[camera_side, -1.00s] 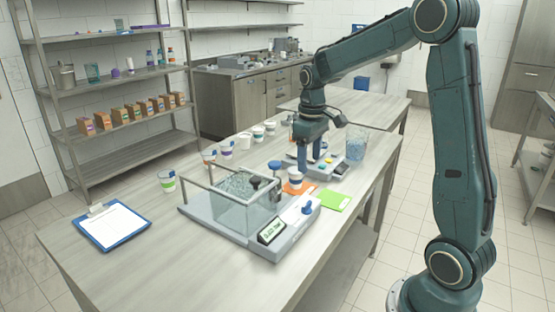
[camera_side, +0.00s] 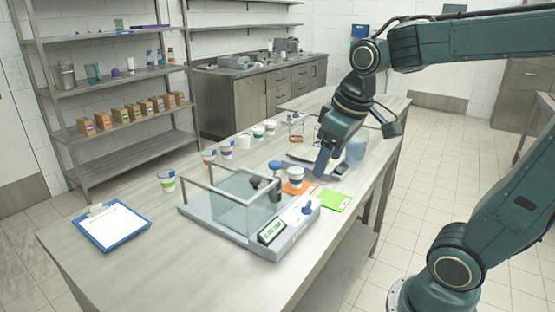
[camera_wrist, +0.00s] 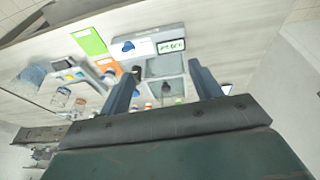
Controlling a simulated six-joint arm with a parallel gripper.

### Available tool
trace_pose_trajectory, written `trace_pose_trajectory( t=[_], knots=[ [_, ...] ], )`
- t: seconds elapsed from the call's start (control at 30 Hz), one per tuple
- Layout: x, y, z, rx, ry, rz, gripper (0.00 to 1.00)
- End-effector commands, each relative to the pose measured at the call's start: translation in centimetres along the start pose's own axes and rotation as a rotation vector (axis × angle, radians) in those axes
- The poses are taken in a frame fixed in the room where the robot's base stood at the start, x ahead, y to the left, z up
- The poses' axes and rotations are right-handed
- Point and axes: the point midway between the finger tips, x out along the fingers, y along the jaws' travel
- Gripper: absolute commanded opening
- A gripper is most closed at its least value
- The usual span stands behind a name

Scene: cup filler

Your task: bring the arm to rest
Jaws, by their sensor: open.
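My gripper (camera_side: 322,160) is in the side view above the right part of the table, near the green card (camera_side: 333,200) and behind the glass-walled device. In the wrist view its two blue-grey fingers (camera_wrist: 163,88) stand wide apart with nothing between them held. My arm reaches in from the right and is bent at the elbow, with the wrist tilted. Part of the small device behind the fingers is hidden by my gripper in the side view.
A clipboard (camera_side: 112,226) lies at the left. Several cups stand along the far edge. A clear beaker (camera_side: 357,148) is close beside my gripper.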

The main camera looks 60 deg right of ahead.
Motion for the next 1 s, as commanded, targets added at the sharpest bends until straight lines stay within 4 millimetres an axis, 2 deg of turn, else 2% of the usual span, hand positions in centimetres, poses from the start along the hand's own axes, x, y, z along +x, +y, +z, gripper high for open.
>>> trace_pose_trajectory(
  t=[0.2, 0.5, 0.7, 1.0],
  knots=[
    [-1.4, -2.3, 3.5, 0.002, 0.088, -0.013, 0.64],
    [-2.0, -4.1, 7.2, 0.014, 0.179, -0.04, 0.64],
    [-1.9, -4.5, 8.1, 0.019, 0.198, -0.048, 0.64],
    [-1.9, -4.5, 8.1, 0.019, 0.198, -0.048, 0.64]
  ],
)
